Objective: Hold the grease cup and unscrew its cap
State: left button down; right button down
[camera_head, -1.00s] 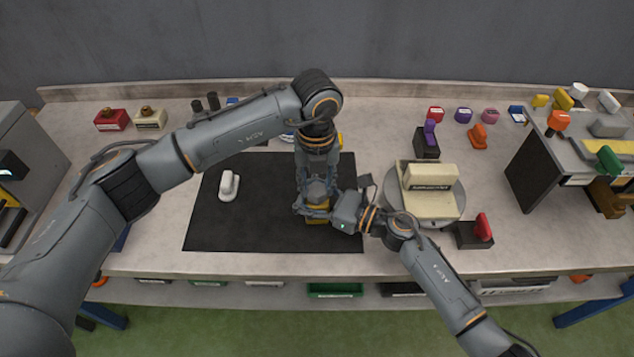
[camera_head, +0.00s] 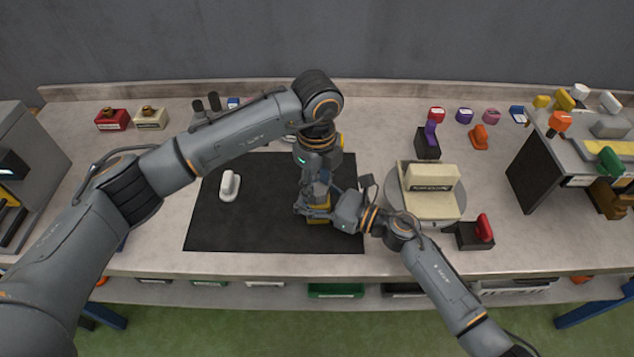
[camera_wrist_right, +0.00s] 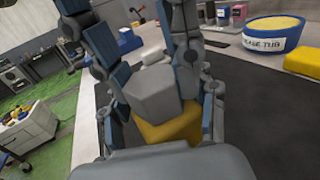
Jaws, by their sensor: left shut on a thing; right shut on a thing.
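The grease cup (camera_head: 318,221) shows as a yellow body low over the black mat, mostly covered by my grippers. In the right wrist view the yellow cup body (camera_wrist_right: 172,130) is below a grey faceted cap (camera_wrist_right: 153,88). My right gripper (camera_wrist_right: 163,118) is shut on the cup body from the side. My left gripper (camera_head: 317,196) points down from above and is shut on the cap; its blue-padded fingers (camera_wrist_right: 140,50) stand on both sides of it. The cap sits on the body; whether a gap exists between them is hard to see.
The black mat (camera_head: 235,228) is mostly free, with a white handled piece (camera_head: 229,186) at its left. A turntable (camera_head: 447,214) carrying a cream block stands to the right. A blue grease tub (camera_wrist_right: 272,37) and a yellow block (camera_wrist_right: 303,61) show in the wrist view.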

pick_arm(q)
jog(key=shift+s+d+f+n, duration=0.3)
jog(key=shift+s+n, duration=0.1)
jog(key=shift+n, duration=0.1)
jog(key=c, duration=0.8)
grip_release()
jog(key=shift+w+a+r, duration=0.1)
jog(key=shift+o, duration=0.6)
jog(key=shift+w+a, duration=0.1)
jog(key=shift+r, duration=0.2)
